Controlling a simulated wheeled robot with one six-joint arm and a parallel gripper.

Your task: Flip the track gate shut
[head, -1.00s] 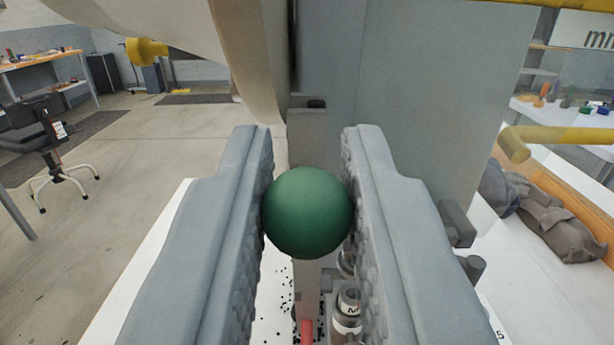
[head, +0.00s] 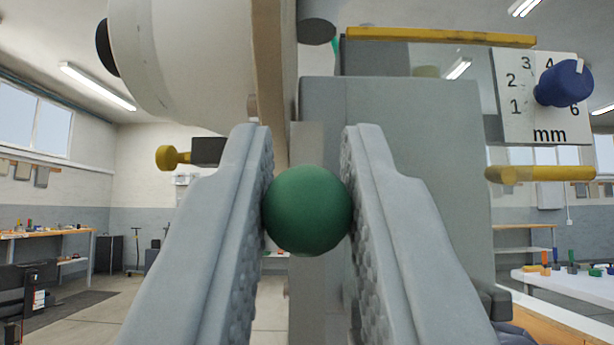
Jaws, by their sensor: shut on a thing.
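My gripper (head: 307,208) is shut on a dark green ball-shaped knob (head: 307,211), with one grey finger touching each side of it. The knob sits in front of the grey body of the press (head: 410,190). Whatever the knob is fixed to is hidden behind it and the fingers. I cannot make out the track gate for certain in this view.
A large white rounded drum (head: 190,55) hangs at the upper left. A yellow-tipped rod (head: 167,158) sticks out at the left. At the right are a yellow bar (head: 540,174), a millimetre dial plate (head: 525,105) and its blue knob (head: 564,83).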

